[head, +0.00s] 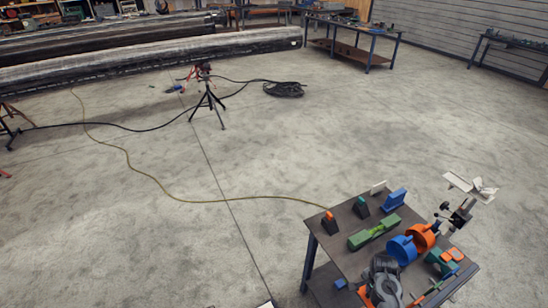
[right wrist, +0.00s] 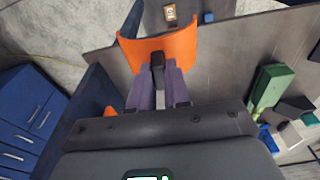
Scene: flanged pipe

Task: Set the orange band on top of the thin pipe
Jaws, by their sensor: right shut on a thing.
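The orange band (right wrist: 160,48) is a curved, open shell. My right gripper (right wrist: 157,78) is shut on its near edge; the grip shows in the right wrist view. In the head view my grey right gripper (head: 385,278) is at the bench's near side, with an orange edge (head: 364,297) beside it that looks like the band. A green piece with a narrow bright green middle (head: 377,232) lies on the bench; I cannot tell whether this is the thin pipe. It stands apart from the band. My left gripper is not in view.
The dark bench (head: 345,262) also holds a blue ring (head: 402,250), an orange ring (head: 424,236), a blue block (head: 393,200) and small dark stands with orange and green tops. Blue drawers (right wrist: 30,118) show in the right wrist view. Open floor lies left of the bench.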

